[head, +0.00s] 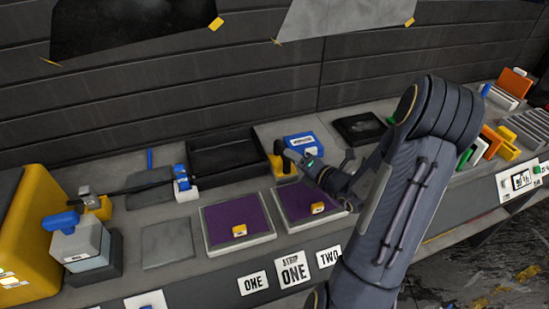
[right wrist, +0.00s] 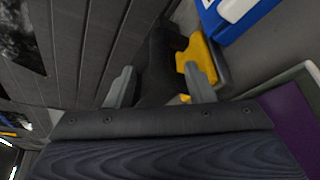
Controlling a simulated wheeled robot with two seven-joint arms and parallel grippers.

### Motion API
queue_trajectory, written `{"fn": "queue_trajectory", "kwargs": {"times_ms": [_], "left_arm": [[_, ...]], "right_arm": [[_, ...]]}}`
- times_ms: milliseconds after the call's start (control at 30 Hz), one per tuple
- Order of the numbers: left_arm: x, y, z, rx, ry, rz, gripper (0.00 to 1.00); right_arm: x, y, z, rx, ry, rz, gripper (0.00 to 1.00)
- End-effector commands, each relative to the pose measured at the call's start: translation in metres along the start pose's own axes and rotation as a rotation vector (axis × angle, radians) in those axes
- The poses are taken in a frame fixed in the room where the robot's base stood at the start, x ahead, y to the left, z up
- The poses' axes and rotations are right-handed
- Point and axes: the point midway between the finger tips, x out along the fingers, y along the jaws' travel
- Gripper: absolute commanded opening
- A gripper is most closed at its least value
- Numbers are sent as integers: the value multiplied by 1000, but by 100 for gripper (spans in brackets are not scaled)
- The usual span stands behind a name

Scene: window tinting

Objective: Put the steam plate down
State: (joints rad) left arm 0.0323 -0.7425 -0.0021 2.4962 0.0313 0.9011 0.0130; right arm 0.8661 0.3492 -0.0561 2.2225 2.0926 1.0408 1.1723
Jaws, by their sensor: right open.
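My right gripper (head: 284,158) is open over the back of the bench. A yellow piece with a dark block (head: 277,167), which may be the steam plate, is right by its fingers; no label shows. In the right wrist view my right gripper (right wrist: 160,72) has its fingers spread apart. The yellow piece (right wrist: 196,52) is by the right-hand finger, with a dark block (right wrist: 157,68) between the fingers. I cannot tell whether a finger touches it. My left gripper is not in view.
A blue box (head: 304,144) stands just right of the yellow piece, and an empty black tray (head: 228,160) left of it. Two framed purple panels (head: 222,217) lie in front. A blue-topped grey unit (head: 85,243) and a yellow case (head: 30,235) are at far left.

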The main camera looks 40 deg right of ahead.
Motion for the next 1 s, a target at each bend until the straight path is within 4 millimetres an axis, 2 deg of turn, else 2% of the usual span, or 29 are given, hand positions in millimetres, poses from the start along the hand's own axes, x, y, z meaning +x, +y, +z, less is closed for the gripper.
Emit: {"fn": "queue_trajectory", "kwargs": {"times_ms": [500, 633, 833, 1000], "left_arm": [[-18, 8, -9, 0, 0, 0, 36], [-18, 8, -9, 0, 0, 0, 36], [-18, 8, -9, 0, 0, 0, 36], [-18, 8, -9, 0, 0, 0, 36]], "right_arm": [[67, 1, 4, -1, 4, 3, 49], [74, 0, 4, -3, 3, 2, 49], [74, 0, 4, -3, 2, 2, 49], [74, 0, 4, -3, 2, 2, 26]]}}
